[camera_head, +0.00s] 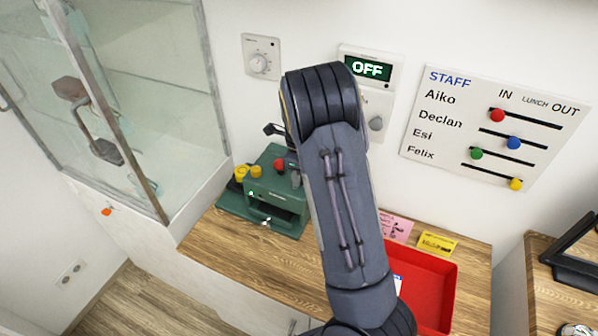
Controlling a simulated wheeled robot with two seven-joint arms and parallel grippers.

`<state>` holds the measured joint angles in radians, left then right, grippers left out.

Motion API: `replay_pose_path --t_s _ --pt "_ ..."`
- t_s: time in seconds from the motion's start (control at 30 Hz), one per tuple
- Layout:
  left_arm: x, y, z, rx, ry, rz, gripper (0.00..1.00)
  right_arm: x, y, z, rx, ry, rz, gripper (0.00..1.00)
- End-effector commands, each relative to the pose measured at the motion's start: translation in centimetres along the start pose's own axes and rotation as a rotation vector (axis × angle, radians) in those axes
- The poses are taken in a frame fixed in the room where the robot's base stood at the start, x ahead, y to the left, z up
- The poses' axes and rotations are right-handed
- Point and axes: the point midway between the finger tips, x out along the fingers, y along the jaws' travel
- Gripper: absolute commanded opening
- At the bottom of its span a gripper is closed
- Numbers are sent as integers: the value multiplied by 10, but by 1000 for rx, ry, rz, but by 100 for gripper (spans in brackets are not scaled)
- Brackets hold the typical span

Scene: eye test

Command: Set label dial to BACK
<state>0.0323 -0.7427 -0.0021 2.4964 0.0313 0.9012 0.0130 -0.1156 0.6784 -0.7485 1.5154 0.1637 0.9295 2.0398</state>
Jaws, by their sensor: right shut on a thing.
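A green machine (262,188) stands on the wooden counter. It has yellow knobs (248,172) at its left and a red knob (280,165) near its top right. My right arm crosses the middle of the view and hides part of the machine. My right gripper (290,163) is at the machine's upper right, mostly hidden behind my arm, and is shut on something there. The gripped part and any dial lettering are hidden or too small to read. My left gripper is out of view.
A wall dial (262,57) and a panel reading OFF (371,68) are on the wall, beside a staff board (483,125) with coloured sliders. A red tray (438,285) and pink and yellow cards lie right of my arm. A glass cabinet (150,90) stands left. The counter's front left (225,250) is clear.

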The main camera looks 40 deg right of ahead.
Motion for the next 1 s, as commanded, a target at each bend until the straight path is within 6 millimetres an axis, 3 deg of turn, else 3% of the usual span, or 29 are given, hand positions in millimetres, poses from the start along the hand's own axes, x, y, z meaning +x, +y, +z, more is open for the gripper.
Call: replay_pose_path --t_s 0.43,0.47,0.6,0.87,1.0 --pt "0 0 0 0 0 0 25 -1 -1 0 9 -2 -4 7" --pt "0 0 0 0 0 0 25 -1 -1 0 9 -2 -4 33" --pt "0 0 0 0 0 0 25 -1 -1 0 9 -1 -3 51" --pt "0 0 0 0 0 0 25 0 0 0 8 -1 -1 52" --pt "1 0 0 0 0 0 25 -9 -1 1 6 -3 -3 52"
